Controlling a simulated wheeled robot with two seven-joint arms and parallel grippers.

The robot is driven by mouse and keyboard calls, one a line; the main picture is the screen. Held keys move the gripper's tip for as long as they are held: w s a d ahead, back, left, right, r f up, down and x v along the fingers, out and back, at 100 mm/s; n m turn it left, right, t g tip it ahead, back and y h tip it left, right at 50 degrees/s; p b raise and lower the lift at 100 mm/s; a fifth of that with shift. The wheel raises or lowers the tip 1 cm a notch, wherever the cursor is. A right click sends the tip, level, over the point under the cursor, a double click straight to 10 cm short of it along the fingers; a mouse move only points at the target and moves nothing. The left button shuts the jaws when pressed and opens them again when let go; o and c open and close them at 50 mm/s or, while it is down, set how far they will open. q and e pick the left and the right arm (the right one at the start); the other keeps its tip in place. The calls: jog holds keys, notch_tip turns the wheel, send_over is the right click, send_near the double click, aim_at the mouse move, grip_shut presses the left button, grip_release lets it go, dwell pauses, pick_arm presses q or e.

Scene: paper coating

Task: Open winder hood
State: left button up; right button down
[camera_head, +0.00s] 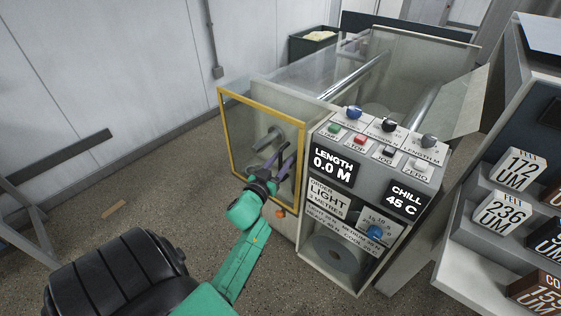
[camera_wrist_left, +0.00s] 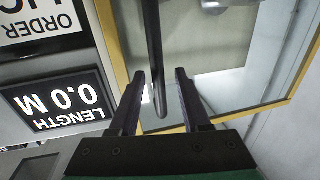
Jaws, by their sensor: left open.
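The winder hood (camera_head: 238,125) is a clear panel in a yellow frame on the left end of the grey coating machine. It looks shut. Its yellow frame (camera_wrist_left: 118,45) also shows in the left wrist view. My left gripper (camera_head: 281,158) is in front of the hood's right part, fingers pointing at it. In the left wrist view, a dark bar, apparently the hood's handle (camera_wrist_left: 152,35), runs between the open fingers of my left gripper (camera_wrist_left: 159,75). I see a gap on each side of the bar. My right gripper is not in view.
The control panel (camera_head: 375,150) with knobs, buttons and a "LENGTH 0.0 M" display (camera_head: 333,163) is just right of the hood. A shelf with labelled boxes (camera_head: 503,213) stands at the right. A dark bin (camera_head: 312,40) is behind. Floor at the left is mostly clear.

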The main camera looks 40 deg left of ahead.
pick_arm(q)
jog(key=shift+d, duration=0.1)
jog(key=shift+c, duration=0.4)
grip_shut()
dwell(0.9)
